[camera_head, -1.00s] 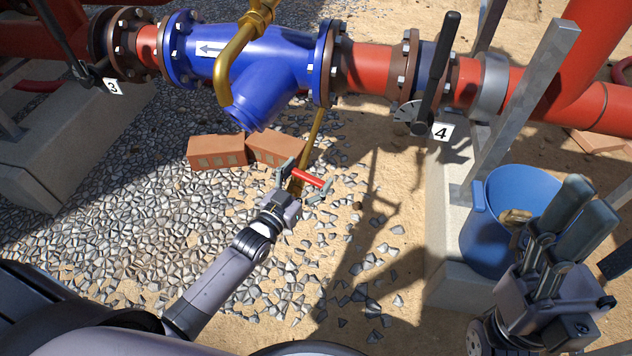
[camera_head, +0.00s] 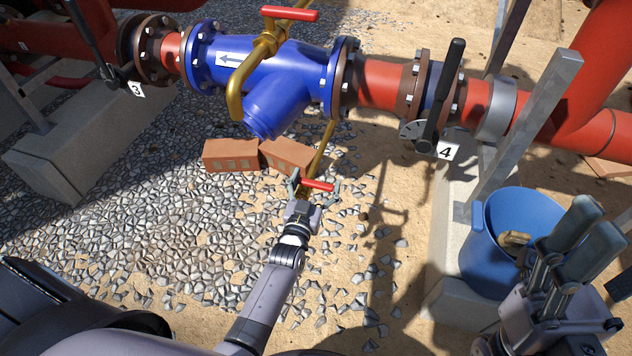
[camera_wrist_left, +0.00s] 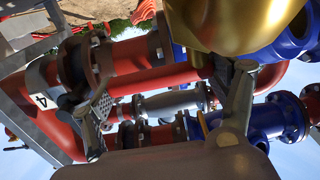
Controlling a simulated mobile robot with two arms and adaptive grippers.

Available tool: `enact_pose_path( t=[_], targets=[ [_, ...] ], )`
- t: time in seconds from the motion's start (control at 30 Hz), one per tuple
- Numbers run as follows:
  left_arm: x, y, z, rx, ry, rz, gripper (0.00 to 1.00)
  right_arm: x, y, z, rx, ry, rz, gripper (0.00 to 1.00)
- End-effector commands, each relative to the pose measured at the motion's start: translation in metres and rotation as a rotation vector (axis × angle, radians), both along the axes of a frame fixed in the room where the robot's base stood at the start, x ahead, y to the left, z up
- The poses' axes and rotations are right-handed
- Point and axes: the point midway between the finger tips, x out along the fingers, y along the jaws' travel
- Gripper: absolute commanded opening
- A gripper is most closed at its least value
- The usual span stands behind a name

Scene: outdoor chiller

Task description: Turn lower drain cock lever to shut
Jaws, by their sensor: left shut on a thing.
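The lower drain cock has a red lever (camera_head: 319,185) at the low end of a thin brass pipe (camera_head: 325,140), just above the gravel. My left gripper (camera_head: 315,190) is at this lever, its fingers either side of it and shut on it. In the left wrist view the two fingers (camera_wrist_left: 168,105) stand apart, with a large brass body (camera_wrist_left: 235,22) close above them. The grip on the lever itself is not clear there. My right gripper (camera_head: 597,222) is at the right by the bucket, with its fingers close together; its opening is unclear.
Two bricks (camera_head: 232,155) lie just behind the drain cock. A blue strainer (camera_head: 270,75) and red pipe (camera_head: 378,83) run above, with another red lever (camera_head: 290,14) on top. A black-handled valve (camera_head: 437,90) and blue bucket (camera_head: 487,265) stand right.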

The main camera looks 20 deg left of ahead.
Motion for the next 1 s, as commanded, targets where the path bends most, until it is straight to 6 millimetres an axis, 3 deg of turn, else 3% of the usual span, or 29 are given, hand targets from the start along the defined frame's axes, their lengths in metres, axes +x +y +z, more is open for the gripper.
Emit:
enact_pose_path(
  t=[0.1, 0.13, 0.4, 0.77, 0.87, 1.0],
  targets=[
    [0.0, 0.0, 0.001, -0.003, -0.001, 0.001, 0.19, 0.0, 0.0, 0.0, 0.0, 0.0, 0.0, 0.56],
    [0.0, 0.0, 0.001, -0.004, -0.001, 0.001, 0.81, 0.0, 0.0, 0.0, 0.0, 0.0, 0.0, 0.56],
    [0.0, 0.0, 0.001, -0.003, -0.001, 0.0, 0.99, 0.0, 0.0, 0.0, 0.0, 0.0, 0.0, 0.56],
    [-0.001, 0.0, 0.0, -0.002, 0.0, 0.0, 1.0, 0.0, -0.001, 0.001, 0.002, -0.005, -0.002, 0.56],
    [-0.008, 0.0, 0.0, -0.002, 0.0, 0.0, 1.0, 0.0, -0.001, 0.001, 0.002, -0.005, -0.002, 0.56],
    [-0.032, -0.003, -0.001, -0.002, 0.002, 0.0, 1.0, 0.0, -0.001, 0.001, 0.002, -0.003, -0.001, 0.56]
  ],
)
